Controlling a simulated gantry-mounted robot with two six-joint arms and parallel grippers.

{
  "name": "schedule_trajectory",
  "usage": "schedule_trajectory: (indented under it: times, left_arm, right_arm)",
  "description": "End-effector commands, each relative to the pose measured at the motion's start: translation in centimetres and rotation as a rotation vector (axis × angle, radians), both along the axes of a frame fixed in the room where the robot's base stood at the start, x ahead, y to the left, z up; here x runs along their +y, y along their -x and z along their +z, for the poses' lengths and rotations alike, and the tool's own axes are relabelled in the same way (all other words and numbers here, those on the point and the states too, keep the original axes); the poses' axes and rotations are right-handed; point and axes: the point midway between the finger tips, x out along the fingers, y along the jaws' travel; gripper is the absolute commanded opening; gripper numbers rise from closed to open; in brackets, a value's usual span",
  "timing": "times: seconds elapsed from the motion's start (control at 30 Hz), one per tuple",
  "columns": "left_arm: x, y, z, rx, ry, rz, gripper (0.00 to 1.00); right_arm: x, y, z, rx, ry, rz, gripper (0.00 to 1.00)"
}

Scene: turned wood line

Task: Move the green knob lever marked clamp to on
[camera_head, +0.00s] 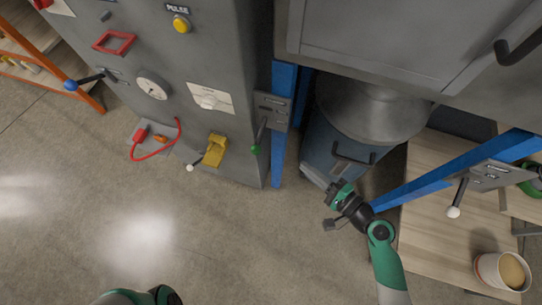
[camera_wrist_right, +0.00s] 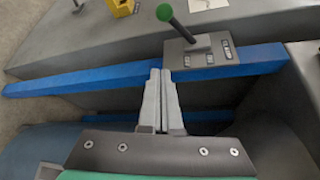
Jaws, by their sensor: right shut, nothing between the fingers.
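The green knob lever (camera_head: 256,150) sticks out of a grey plate (camera_head: 271,110) on a blue post in the head view. Its knob hangs down and a little left of the plate. My left gripper is out of view.
A white-knobbed lever (camera_head: 453,211) is on the right blue beam, and another white knob (camera_head: 189,167) is by a yellow part (camera_head: 214,150). A blue-knobbed lever (camera_head: 72,85) is far left. A grey-blue drum (camera_head: 335,150) stands behind my right gripper. A cup (camera_head: 500,271) sits lower right.

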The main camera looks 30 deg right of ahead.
Motion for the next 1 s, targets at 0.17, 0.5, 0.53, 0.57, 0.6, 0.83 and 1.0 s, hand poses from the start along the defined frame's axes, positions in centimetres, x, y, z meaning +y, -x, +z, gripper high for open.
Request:
schedule_trajectory:
  times: [0.17,0.5,0.53,0.57,0.6,0.83,1.0]
  left_arm:
    - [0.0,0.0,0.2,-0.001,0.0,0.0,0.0]
    - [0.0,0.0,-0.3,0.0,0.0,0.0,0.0]
    - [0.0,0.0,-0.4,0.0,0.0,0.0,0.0]
    - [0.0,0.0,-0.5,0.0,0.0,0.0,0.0]
    - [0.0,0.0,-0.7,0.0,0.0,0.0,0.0]
    - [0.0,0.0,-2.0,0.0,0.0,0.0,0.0]
    - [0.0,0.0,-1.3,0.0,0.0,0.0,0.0]
  right_arm:
    - [0.0,0.0,0.2,-0.001,0.001,0.0,0.0]
    - [0.5,-2.1,-0.2,-0.003,0.003,0.005,0.0]
    - [0.7,-2.6,-0.3,-0.005,0.004,0.005,0.0]
    - [0.8,-3.2,-0.5,-0.003,0.002,0.006,0.0]
    - [0.9,-4.0,-0.6,-0.004,0.003,0.006,0.0]
    - [2.0,-8.9,-1.6,-0.005,0.003,0.005,0.0]
    - [4.4,-9.9,-0.8,-0.003,0.003,0.006,0.0]
